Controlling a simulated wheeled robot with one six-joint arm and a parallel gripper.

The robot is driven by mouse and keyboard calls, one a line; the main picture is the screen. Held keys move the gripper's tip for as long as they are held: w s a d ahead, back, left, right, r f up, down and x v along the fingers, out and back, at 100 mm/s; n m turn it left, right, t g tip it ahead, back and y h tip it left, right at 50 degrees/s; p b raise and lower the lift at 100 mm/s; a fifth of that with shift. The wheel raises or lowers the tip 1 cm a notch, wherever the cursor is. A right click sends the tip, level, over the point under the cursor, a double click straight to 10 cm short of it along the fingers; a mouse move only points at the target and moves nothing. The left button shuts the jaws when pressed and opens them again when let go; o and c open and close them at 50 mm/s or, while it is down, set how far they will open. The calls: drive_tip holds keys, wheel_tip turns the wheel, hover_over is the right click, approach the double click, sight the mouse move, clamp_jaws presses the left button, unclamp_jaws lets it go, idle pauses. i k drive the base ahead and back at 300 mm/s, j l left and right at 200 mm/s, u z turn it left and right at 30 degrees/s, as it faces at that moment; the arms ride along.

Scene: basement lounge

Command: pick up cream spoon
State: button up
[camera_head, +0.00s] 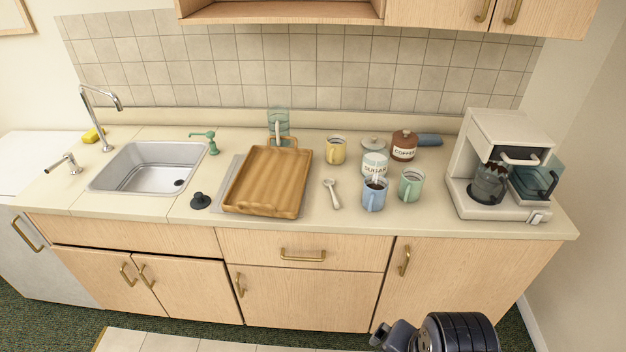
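A pale cream spoon (332,193) lies on the countertop, between the wooden tray and the blue mug. Its bowl points away to the back and its handle points toward the counter's front edge. It lies apart from the things around it. Dark parts of my arm show at the bottom right, below and in front of the counter. I cannot make out gripper fingers there, and nothing of mine is near the spoon.
A wooden tray (266,180) stands left of the spoon. A blue mug (373,197) with a pale handle-like piece sticking out, a green mug (410,186) and a sugar jar (374,164) stand to its right. A yellow mug (336,151) is behind. The counter in front is clear.

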sight(329, 183)
drive_tip(key=i+l+u, duration=0.3)
drive_tip(key=u, duration=0.15)
drive_tip(key=i+l+u, duration=0.55)
drive_tip(key=l+u, duration=0.4)
